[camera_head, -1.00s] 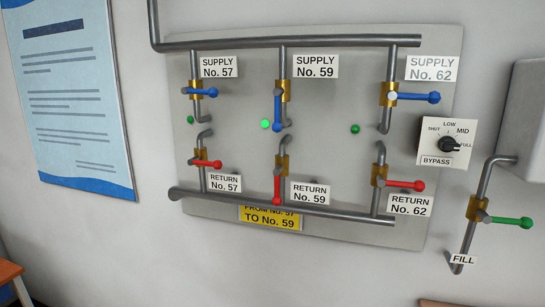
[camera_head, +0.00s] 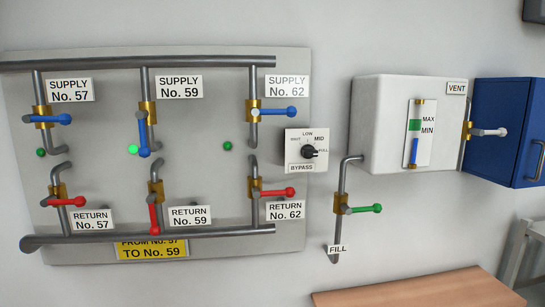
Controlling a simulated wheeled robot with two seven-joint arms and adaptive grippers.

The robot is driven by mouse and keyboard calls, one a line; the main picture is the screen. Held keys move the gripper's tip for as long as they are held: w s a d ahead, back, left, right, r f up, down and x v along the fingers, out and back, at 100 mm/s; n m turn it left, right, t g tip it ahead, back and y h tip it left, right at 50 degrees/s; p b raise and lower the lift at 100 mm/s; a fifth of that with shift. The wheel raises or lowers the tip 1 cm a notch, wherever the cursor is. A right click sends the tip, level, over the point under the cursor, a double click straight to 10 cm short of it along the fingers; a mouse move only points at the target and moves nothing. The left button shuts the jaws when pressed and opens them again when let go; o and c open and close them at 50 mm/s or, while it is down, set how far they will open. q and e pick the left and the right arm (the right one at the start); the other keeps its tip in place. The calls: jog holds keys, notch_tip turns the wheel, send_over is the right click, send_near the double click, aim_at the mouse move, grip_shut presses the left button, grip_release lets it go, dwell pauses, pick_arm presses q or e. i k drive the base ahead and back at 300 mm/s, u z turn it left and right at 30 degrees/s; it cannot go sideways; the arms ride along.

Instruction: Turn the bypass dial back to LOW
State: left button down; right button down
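The bypass dial (camera_head: 308,152) is a black round knob on a white plate (camera_head: 305,165) marked SHUT, LOW, MID, FULL and BYPASS. The plate sits at the right edge of the grey pipe panel (camera_head: 205,115). The knob's pointer appears turned to the right, toward FULL; the exact mark is small. Neither of my grippers shows in the head view, and nothing touches the dial.
Near the dial are the SUPPLY No. 62 blue lever (camera_head: 292,113), the RETURN No. 62 red lever (camera_head: 278,193) and the green FILL lever (camera_head: 363,210). A white tank (camera_head: 385,115) and blue cabinet (camera_head: 508,125) hang at right. A wooden tabletop (camera_head: 420,290) is below.

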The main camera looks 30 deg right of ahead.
aim_at(308, 151)
jog(key=z, duration=1.7)
jog(key=k, duration=0.25)
jog(key=u, duration=0.4)
